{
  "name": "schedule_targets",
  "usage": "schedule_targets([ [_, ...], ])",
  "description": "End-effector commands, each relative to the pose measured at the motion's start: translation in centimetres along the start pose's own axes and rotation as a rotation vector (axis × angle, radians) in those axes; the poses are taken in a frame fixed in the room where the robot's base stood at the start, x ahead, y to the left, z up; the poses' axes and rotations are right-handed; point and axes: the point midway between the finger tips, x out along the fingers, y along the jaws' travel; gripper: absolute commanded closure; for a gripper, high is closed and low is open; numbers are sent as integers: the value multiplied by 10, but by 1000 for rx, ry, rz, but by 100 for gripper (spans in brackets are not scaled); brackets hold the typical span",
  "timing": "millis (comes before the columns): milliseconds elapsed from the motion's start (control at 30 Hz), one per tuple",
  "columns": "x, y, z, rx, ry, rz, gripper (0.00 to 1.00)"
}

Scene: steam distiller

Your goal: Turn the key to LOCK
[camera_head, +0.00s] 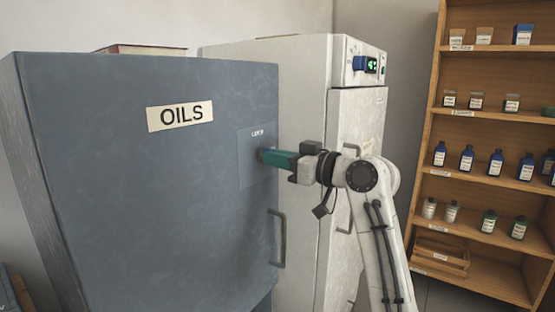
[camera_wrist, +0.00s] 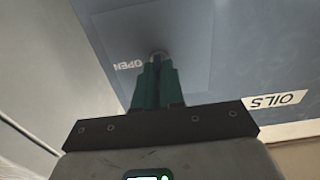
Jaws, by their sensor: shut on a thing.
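The grey-blue OILS cabinet (camera_head: 110,200) fills the left of the head view, with its door shut. A lock plate (camera_head: 256,178) sits near the door's right edge, with a small label too blurred to read in that view. My gripper (camera_head: 266,156) reaches it from the right. In the wrist view the teal fingers of my gripper (camera_wrist: 158,66) are shut together at a small round grey lock part (camera_wrist: 158,54). The key is hidden between the fingers, so its angle cannot be told. An OPEN label (camera_wrist: 130,66) shows left of the fingertips.
A vertical door handle (camera_head: 277,238) stands out below the lock plate. A white cabinet (camera_head: 305,95) with a lit display stands close behind on the right. Wooden shelves (camera_head: 480,185) with several bottles stand further right.

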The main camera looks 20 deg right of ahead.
Motion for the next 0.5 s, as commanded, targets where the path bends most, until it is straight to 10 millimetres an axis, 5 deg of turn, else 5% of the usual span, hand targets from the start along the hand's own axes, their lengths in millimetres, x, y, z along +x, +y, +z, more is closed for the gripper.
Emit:
schedule_targets([
  [300, 0, 0, 1, 0, -2, 0, 66],
  [500, 0, 0, 0, 0, -1, 0, 66],
])
